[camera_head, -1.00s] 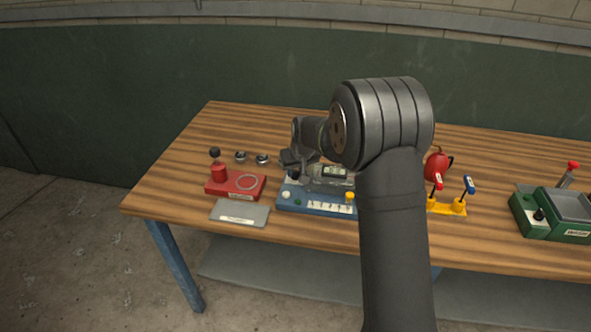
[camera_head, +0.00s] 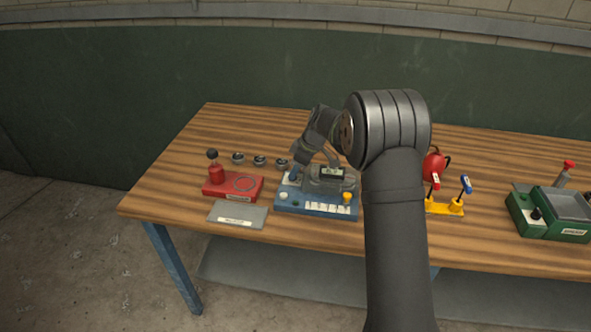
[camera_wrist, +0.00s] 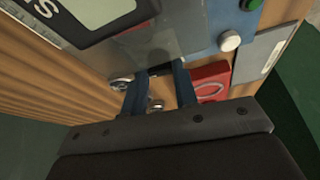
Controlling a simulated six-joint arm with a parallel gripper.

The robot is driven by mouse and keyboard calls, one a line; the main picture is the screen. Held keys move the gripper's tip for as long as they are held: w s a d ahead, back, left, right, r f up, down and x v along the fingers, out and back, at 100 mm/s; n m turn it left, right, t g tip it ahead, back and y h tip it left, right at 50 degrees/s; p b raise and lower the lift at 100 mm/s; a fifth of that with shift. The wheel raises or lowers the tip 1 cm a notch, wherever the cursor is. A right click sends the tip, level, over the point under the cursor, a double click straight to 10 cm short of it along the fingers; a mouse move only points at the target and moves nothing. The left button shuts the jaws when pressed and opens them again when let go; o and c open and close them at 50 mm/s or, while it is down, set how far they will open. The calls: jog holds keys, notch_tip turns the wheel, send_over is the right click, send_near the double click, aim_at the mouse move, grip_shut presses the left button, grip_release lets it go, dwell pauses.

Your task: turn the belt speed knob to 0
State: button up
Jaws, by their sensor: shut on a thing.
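The blue console (camera_head: 316,210) stands on the wooden bench and has a row of white keys, a yellow knob (camera_head: 347,198) and a clear cover with a display. My gripper (camera_head: 293,178) is at the console's back left corner, pointing down. In the wrist view, my gripper's two dark blue fingers (camera_wrist: 160,78) are shut on a small dark part, the belt speed knob (camera_wrist: 160,70). The fingers hide most of the knob, and its pointer and scale cannot be read.
A red unit (camera_head: 225,188) with a black-topped lever and a grey plate (camera_head: 238,215) lie left of the console. Several small round gauges (camera_head: 260,161) stand behind. Yellow-based levers (camera_head: 443,207), a red round object (camera_head: 435,165) and a green machine (camera_head: 548,218) are to the right.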

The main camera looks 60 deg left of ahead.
jog(key=shift+n+g, duration=0.3)
jog(key=shift+n, duration=0.5)
jog(key=shift+h, duration=0.3)
jog(key=o, duration=0.7)
jog(key=shift+w, duration=0.1)
jog(key=v, duration=1.7)
jog(key=shift+d+r, duration=0.15)
jog(key=x, duration=1.7)
jog(key=shift+a+f, duration=0.2)
